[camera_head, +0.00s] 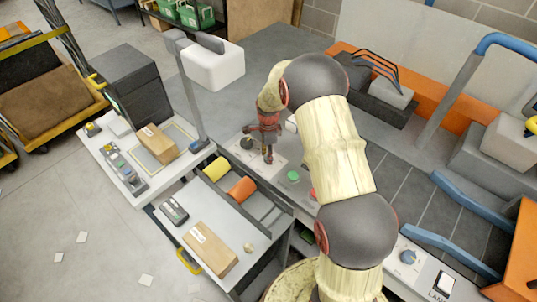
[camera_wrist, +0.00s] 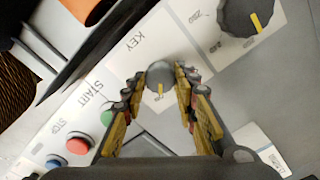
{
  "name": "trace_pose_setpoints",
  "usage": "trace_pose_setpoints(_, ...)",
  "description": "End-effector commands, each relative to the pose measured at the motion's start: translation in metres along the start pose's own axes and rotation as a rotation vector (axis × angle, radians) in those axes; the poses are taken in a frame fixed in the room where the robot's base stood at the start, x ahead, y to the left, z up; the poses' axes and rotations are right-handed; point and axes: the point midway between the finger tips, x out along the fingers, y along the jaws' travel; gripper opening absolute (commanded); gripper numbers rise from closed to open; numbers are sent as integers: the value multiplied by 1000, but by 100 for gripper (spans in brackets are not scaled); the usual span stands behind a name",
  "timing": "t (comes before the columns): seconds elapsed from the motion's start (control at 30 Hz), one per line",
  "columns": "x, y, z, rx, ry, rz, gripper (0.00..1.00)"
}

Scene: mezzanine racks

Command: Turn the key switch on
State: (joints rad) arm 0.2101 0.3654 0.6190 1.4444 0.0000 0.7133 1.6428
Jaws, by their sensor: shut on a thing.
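The key switch (camera_wrist: 159,74) is a round grey knob with a yellow pointer mark, on a pale panel beside the printed word KEY. In the wrist view its mark points toward the bottom of the picture. My gripper (camera_wrist: 158,84) has one finger on each side of the knob and is shut on it. In the head view my gripper (camera_head: 266,148) reaches down to the control panel (camera_head: 275,178), and it hides the key switch there.
A larger black knob (camera_wrist: 245,15) sits close by on the panel. A green START button (camera_wrist: 107,117), a red button (camera_wrist: 77,146) and a blue button (camera_wrist: 53,163) line the other side. A lamp-like white head on a post (camera_head: 215,68) stands left of my arm.

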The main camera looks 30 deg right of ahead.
Motion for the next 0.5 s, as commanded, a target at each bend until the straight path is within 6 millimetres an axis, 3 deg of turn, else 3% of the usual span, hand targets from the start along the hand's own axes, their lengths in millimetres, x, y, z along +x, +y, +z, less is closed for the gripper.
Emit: trace_pose_setpoints(0.5,-1,-1,0,130,-1,-3,4)
